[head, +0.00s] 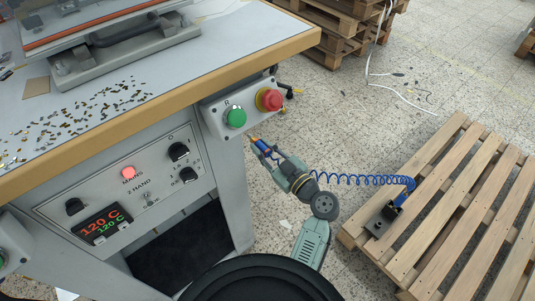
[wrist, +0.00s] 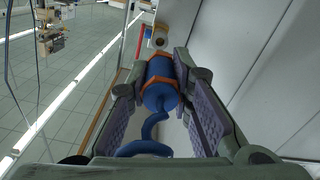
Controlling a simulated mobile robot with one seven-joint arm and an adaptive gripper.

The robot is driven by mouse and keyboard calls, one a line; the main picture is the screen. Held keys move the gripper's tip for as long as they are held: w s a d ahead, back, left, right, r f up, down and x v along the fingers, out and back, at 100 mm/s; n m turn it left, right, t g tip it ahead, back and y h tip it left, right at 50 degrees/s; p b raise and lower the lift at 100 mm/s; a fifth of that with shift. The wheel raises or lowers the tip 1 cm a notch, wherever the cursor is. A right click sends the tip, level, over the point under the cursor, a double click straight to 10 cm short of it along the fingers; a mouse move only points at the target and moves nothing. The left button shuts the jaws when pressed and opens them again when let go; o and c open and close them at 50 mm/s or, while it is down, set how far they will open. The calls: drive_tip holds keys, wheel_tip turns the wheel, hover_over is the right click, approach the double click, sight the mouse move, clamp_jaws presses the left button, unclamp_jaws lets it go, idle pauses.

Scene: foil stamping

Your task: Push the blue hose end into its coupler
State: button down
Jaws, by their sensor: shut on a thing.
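My gripper (head: 268,152) is shut on the blue hose end (wrist: 160,88), which has orange bands. In the wrist view the hose end lies between the purple finger pads and points away from the camera. A small pale brass-coloured ring (wrist: 160,40) shows just beyond its tip; it looks like the coupler, but I cannot tell whether they touch. In the head view an orange tip (head: 254,139) shows at the front of the hose end, just below the button box. The coupler cannot be made out clearly there.
The button box (head: 238,108) with a green and a red button juts from the bench corner above my gripper. A coiled blue hose (head: 350,179) runs to a black fitting (head: 383,220) on a wooden pallet (head: 470,225).

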sight(255, 141)
drive_tip(key=shift+b+x, duration=0.6)
drive_tip(key=shift+x, duration=1.45)
drive_tip(key=shift+b, duration=1.5)
drive_tip(key=shift+b+x, duration=0.75)
drive_tip(key=shift+x, duration=0.8)
drive_tip(key=c, duration=1.3)
unclamp_jaws()
drive_tip(key=shift+c, duration=0.2)
drive_tip(key=v, duration=1.2)
